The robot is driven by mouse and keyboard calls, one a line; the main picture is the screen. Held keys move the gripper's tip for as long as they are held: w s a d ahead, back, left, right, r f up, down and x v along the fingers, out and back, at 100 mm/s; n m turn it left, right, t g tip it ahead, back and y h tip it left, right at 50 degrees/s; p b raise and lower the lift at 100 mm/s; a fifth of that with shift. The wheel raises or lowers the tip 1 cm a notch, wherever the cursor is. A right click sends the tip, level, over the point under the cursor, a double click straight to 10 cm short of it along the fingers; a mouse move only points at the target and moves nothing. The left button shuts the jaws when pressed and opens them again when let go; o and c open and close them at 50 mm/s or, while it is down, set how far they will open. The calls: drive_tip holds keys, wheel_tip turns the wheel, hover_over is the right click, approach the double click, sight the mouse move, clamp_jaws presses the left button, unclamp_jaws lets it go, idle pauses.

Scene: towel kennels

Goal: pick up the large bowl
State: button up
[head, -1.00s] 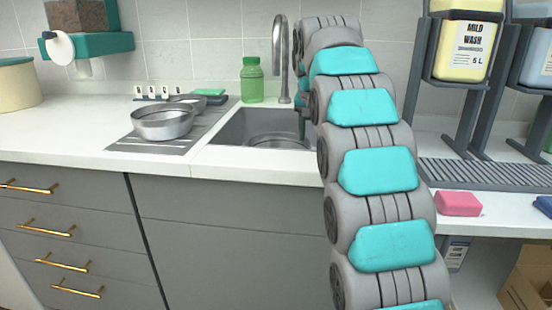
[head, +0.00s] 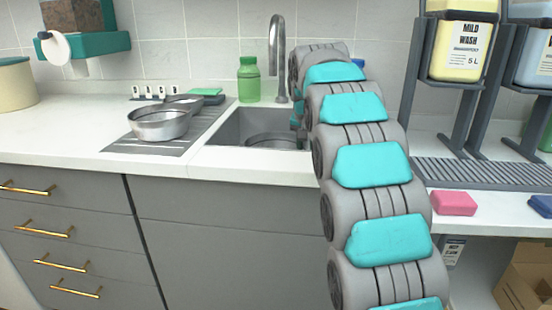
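A round metal bowl (head: 160,125) sits upright on the grey draining mat left of the sink. A smaller-looking metal bowl or pan (head: 187,104) is partly hidden behind it. Another round metal bowl (head: 272,141) lies in the sink, with only its upper rim showing over the counter edge. I cannot tell for certain which is largest. My gripper (head: 298,124) is mostly hidden behind my arm at the right side of the sink. Only a small teal and dark part shows, to the right of the bowl in the sink, and its fingers cannot be made out.
A tall tap (head: 277,60) and a green bottle (head: 249,80) stand behind the sink (head: 226,128). A pink sponge (head: 453,203) and dispenser stands (head: 466,90) are at the right. White counter (head: 60,135) is clear at the left.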

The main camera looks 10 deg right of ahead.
clamp_jaws()
idle(1.1)
